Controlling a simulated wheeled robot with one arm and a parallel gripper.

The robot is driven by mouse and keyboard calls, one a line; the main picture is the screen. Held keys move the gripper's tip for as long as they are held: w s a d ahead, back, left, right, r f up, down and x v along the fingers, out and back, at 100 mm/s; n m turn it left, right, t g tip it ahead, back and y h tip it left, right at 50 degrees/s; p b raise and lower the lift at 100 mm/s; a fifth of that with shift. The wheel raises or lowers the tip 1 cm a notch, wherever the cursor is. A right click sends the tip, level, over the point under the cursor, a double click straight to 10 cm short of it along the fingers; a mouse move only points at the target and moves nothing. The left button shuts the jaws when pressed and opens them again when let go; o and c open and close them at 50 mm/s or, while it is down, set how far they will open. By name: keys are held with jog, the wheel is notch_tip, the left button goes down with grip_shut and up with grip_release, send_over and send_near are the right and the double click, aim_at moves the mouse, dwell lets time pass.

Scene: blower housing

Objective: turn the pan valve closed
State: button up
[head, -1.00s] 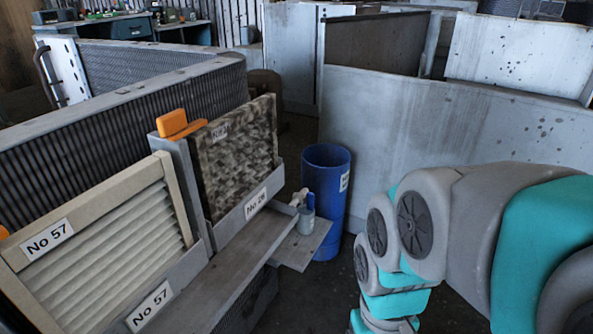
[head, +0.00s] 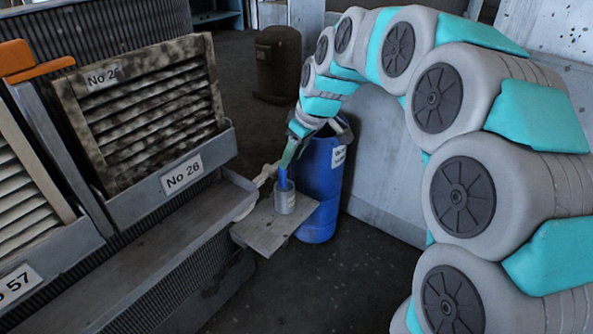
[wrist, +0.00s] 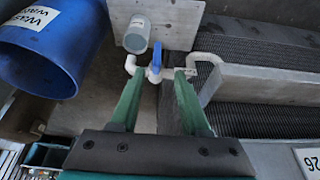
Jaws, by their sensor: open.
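The pan valve is a blue handle (wrist: 156,56) on a white pipe (wrist: 196,62) in the wrist view. The handle lies just past the fingertips, between their lines, and looks roughly along the finger direction. I cannot tell whether the fingers touch the handle.
A grey cup (head: 285,201) stands on a small plate (head: 262,229) by the valve. A blue waste barrel (head: 322,190) stands close behind my gripper. The No 26 filter panel (head: 150,110) and a long metal ledge (head: 165,262) are to the left. Open floor lies in front.

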aim_at(284, 187)
jog(key=x, duration=0.8)
jog(key=shift+w+b, duration=0.3)
jog(key=shift+r, duration=0.1)
grip_shut()
